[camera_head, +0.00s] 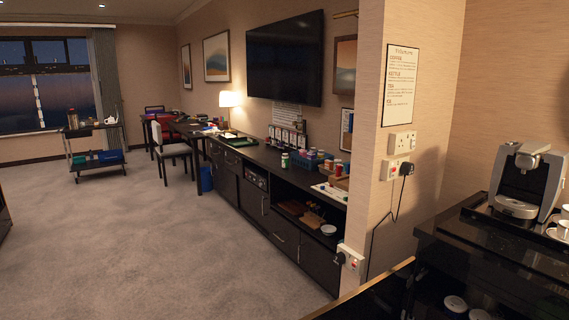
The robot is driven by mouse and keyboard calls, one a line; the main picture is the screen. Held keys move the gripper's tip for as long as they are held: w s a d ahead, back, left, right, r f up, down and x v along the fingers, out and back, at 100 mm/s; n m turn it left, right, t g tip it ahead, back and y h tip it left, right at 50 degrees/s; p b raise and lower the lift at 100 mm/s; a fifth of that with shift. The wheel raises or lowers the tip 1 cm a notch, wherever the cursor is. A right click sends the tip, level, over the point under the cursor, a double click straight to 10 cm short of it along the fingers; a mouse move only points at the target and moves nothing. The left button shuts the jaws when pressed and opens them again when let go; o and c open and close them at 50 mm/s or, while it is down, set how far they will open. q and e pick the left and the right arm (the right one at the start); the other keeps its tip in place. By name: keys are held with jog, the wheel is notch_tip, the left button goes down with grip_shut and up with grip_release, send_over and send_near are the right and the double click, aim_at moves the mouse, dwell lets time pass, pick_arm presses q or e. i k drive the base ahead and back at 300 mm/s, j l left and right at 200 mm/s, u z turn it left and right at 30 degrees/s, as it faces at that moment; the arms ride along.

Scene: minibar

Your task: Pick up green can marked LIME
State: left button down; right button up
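A small can with green on it (285,160) stands upright on the long dark sideboard (250,152) along the right wall. It is far off, and any lettering on it is too small to read, so I cannot tell if it says LIME. Neither of my grippers is in view.
A blue basket (307,162) and a red item (339,169) stand to the right of the can. A coffee machine (520,180) is on the near right counter. A wall corner (376,120) juts out. A trolley (95,147) and chair (171,148) stand farther back. Carpet (160,240) is clear.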

aim_at(284, 156)
jog(key=i+j+u, duration=0.25)
jog(key=j, duration=0.2)
jog(key=i+j+u, duration=0.25)
jog(key=j, duration=0.15)
jog(key=i+j+u, duration=0.25)
jog(key=j, duration=0.15)
jog(key=i+j, duration=0.2)
jog(key=i, duration=0.35)
jog(key=i+j+z, duration=0.15)
jog(key=i, duration=0.35)
jog(key=i+j, duration=0.35)
jog(key=i, duration=0.2)
jog(key=i+l+z, duration=0.3)
jog(key=i+z, duration=0.15)
jog(key=i, duration=0.2)
jog(key=i+l+z, duration=0.1)
jog(key=i+z, duration=0.4)
jog(key=i, duration=0.15)
jog(key=i+j+z, duration=0.2)
jog(key=i+z, duration=0.25)
jog(key=i, duration=0.2)
